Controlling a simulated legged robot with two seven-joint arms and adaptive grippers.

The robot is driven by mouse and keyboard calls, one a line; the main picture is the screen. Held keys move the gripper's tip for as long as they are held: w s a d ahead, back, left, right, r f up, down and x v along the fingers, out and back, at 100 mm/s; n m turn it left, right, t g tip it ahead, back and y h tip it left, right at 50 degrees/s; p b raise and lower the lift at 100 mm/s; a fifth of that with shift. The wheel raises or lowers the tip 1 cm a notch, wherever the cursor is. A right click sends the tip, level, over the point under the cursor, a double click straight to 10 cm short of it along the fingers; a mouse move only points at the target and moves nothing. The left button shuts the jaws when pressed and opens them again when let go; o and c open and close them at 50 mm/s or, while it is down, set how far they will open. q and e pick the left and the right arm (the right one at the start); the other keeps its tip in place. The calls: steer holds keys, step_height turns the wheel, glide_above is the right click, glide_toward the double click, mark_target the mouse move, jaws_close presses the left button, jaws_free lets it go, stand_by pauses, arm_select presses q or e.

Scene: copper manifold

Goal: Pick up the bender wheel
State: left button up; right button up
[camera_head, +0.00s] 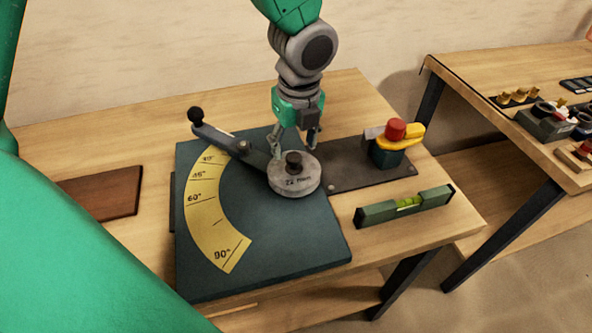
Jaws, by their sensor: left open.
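The bender wheel (309,181) is a grey round disc with a size marking and a black knob (293,160) on its centre. It sits on the dark bending plate (290,245), beside the end of a grey lever arm (235,143). My left gripper (296,146) points down just behind and above the wheel. Its two fingers are apart, one near the wheel's back left edge and one behind its right side. I see nothing held between them. I cannot tell whether a fingertip touches the wheel. My right gripper is not in view.
The plate carries a yellow angle scale (198,208). The lever ends in a black ball (195,114). To the right are a yellow clamp (408,138) with a red knob and a green spirit level (405,206). A brown board (103,193) lies left. A second table (470,75) stands right.

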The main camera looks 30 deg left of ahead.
mark_target(294, 157)
arm_select(q)
steer(key=shift+s+f, duration=0.1)
steer(key=shift+f, duration=0.5)
steer(key=f, duration=0.4)
steer(key=shift+w+a, duration=0.2)
steer(key=shift+w, duration=0.15)
steer(key=shift+s+r, duration=0.1)
steer(key=c, duration=0.3)
jaws_close()
